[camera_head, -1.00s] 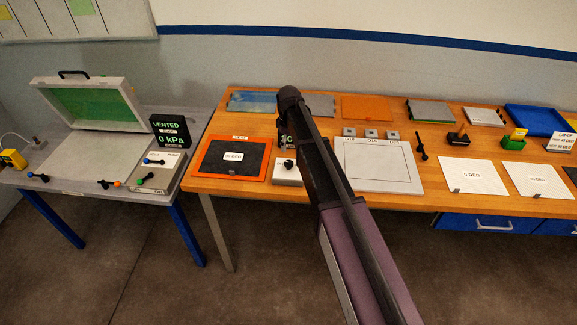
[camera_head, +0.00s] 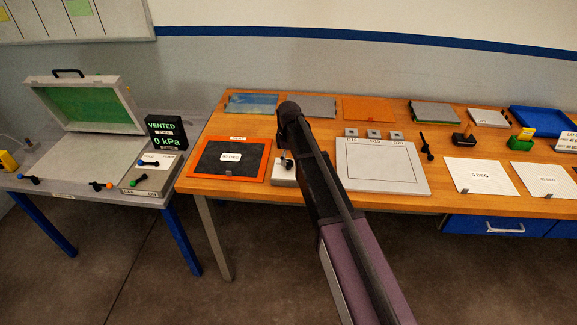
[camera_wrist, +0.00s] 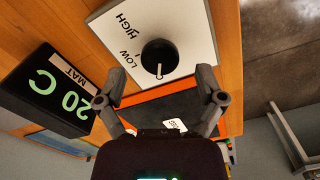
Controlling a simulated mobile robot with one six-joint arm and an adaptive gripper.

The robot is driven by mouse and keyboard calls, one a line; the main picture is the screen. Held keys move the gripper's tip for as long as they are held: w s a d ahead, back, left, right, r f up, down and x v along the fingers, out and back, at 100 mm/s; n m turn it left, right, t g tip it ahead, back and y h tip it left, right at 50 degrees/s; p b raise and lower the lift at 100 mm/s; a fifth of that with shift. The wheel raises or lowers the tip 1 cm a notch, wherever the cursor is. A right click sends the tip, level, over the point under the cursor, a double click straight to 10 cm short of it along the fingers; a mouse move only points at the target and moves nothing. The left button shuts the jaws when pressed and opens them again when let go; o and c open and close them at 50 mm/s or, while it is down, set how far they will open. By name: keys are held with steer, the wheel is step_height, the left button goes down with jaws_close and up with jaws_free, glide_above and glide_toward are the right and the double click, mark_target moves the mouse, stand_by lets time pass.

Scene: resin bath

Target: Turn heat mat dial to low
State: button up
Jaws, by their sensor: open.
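The heat mat dial (camera_wrist: 159,58) is a round black knob with a white pointer line, on a white control box (camera_wrist: 188,22) marked LOW and HIGH. In the wrist view the pointer faces the picture's bottom, at neither word. In the head view the box (camera_head: 281,178) and dial (camera_head: 287,161) sit right of the black, orange-framed heat mat (camera_head: 231,172), partly behind my arm. My gripper (camera_wrist: 160,76) is open and empty, its two fingers apart on either side below the dial in the wrist view, with no visible contact. The head view does not clearly show the fingers.
A black display (camera_wrist: 50,90) reading 20 C MAT stands beside the control box. A grey framed plate (camera_head: 382,170) lies right of my arm, with several small blocks behind it. The left table holds an open green-lidded case (camera_head: 90,103) and a VENTED 0 kPa display (camera_head: 165,133).

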steer(key=shift+f+b, duration=0.7)
steer(key=shift+f, duration=0.25)
steer(key=shift+c, duration=0.2)
steer(key=c, duration=1.1)
